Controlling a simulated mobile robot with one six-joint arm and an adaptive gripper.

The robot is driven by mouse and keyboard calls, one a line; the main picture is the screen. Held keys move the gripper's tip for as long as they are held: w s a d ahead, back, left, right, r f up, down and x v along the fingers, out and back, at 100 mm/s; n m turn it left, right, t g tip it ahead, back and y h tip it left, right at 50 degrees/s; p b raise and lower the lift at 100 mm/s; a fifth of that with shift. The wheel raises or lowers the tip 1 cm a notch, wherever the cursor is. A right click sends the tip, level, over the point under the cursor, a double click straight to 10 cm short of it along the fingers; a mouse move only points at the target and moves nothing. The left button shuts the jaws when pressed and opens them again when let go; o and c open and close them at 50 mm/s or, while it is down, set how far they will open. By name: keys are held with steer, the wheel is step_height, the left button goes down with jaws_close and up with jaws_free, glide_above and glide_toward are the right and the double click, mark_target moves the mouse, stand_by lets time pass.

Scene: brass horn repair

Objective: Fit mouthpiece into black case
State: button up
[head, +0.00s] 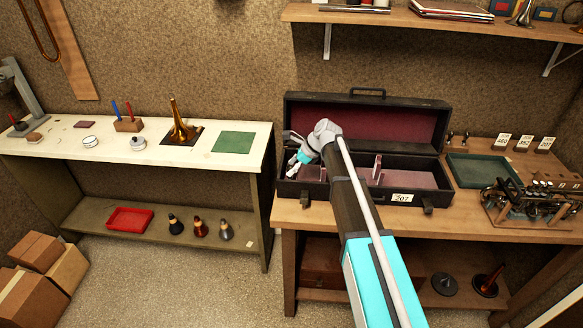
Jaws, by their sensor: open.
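The black case (322,189) stands open on the wooden bench at the right, its lid raised at the back with a dark red lining (400,125). Its inside has a dusty pink lining and upright dividers, and a tag on its front reads 207. My gripper (293,158) is at the left end of the case, over or just inside it; I cannot tell which. It is open, and small in this view. I cannot make out a mouthpiece; my arm hides part of the case's middle.
A green tray (483,170) lies right of the case, near number cards (523,142) and a brass valve assembly (533,203). A white-topped bench (205,158) at left holds a horn bell (181,122) and a green mat (234,142). A shelf (430,17) hangs above the case.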

steer(key=shift+r+p, duration=4.05)
steer(key=shift+r, duration=0.2)
steer(key=shift+d, duration=0.1)
steer(key=s+d+f+n+h+b, duration=0.1)
steer(key=s+d+f+n+h, duration=0.2)
steer(key=s+d+n, duration=0.6)
steer(key=s+d+f+n+h+b, duration=0.1)
steer(key=s+d+f+n+h, duration=0.2)
steer(key=s+d+n, duration=0.6)
steer(key=s+d+h, duration=0.1)
steer(key=s+d, duration=0.3)
steer(key=s, duration=0.4)
steer(key=shift+f+h, duration=0.15)
steer(key=shift+h, duration=0.15)
